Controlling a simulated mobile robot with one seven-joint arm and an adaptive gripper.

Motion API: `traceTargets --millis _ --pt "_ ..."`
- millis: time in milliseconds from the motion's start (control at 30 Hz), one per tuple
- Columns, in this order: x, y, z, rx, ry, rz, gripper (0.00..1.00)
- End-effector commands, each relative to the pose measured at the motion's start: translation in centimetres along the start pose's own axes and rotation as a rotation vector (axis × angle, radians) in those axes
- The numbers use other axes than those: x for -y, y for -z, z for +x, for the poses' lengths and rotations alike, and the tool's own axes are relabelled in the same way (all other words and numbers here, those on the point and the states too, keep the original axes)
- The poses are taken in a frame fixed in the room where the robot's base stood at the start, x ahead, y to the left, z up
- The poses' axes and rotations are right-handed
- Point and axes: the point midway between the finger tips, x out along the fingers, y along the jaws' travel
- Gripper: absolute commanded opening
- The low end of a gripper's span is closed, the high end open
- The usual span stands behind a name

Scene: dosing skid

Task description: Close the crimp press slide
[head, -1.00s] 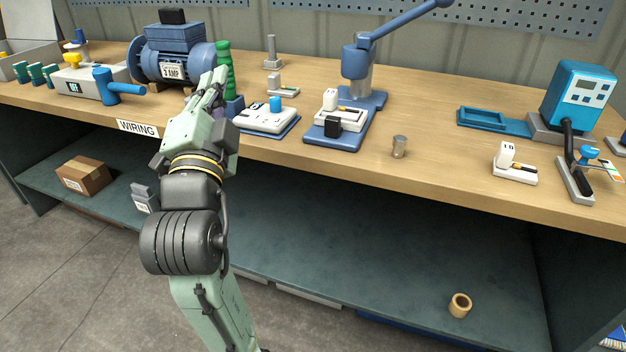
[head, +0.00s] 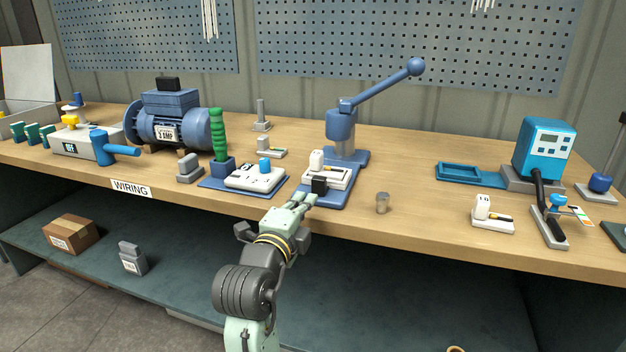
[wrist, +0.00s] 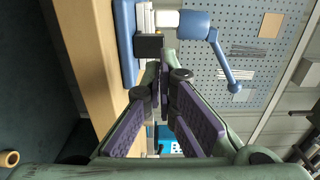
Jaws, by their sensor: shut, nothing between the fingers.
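The blue crimp press (head: 341,125) stands on the bench with its lever raised to the upper right. Its white slide (head: 338,179) sits on the blue base, with a black block (head: 319,185) at its front and a white piece on top. The black block also shows in the wrist view (wrist: 148,46). My gripper (head: 309,199) is shut and empty, with its tips right at the front of the black block. In the wrist view the fingers (wrist: 160,75) point at the block. I cannot tell whether they touch it.
Left of the press stand a white socket unit (head: 252,179) on a blue plate, a green handle (head: 219,135) and a blue motor (head: 173,127). A small metal cylinder (head: 382,203) stands to the right. The bench front between it and the white block (head: 481,208) is clear.

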Motion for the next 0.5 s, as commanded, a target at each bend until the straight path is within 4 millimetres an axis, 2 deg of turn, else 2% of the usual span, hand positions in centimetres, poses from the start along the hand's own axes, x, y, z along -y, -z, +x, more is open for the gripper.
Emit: traceTargets --millis 33,200,333,500 --pt "0.3 0.1 1.2 -0.004 -0.001 -0.001 0.00" --pt "0.2 0.1 4.2 -0.002 -0.001 -0.001 0.00" --pt "0.2 0.1 5.6 -0.002 0.000 0.000 0.00" --pt "0.1 0.0 6.4 0.000 0.001 0.000 0.00"
